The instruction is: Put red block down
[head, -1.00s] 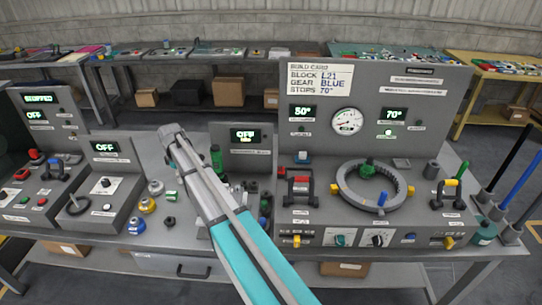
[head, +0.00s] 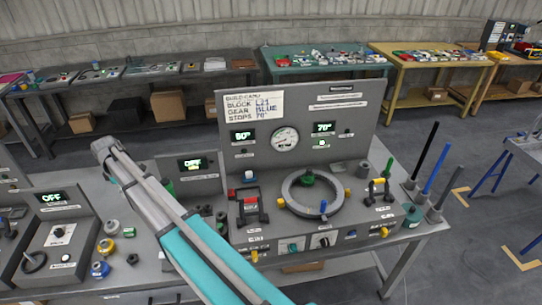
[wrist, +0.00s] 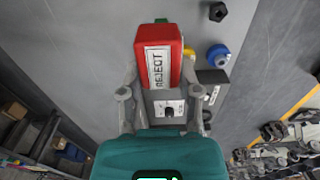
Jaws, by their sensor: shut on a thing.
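A red block (wrist: 158,48) with a white label reading REJECT is in the wrist view, between the two fingers of my gripper (wrist: 159,66). My gripper is shut on it. Below the block in that view is a grey control box (wrist: 169,110) with a black knob; the gap between them is hard to judge. In the head view my arm reaches up and left over the bench, and neither the red block nor my fingers can be made out there.
The grey bench (head: 150,203) carries a panel (head: 300,120) with a gauge, a ring fixture (head: 288,196) and handles. Coloured knobs (head: 107,246) stand left of my arm. Upright rods (head: 432,170) rise at the bench's right end. Other tables line the back wall.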

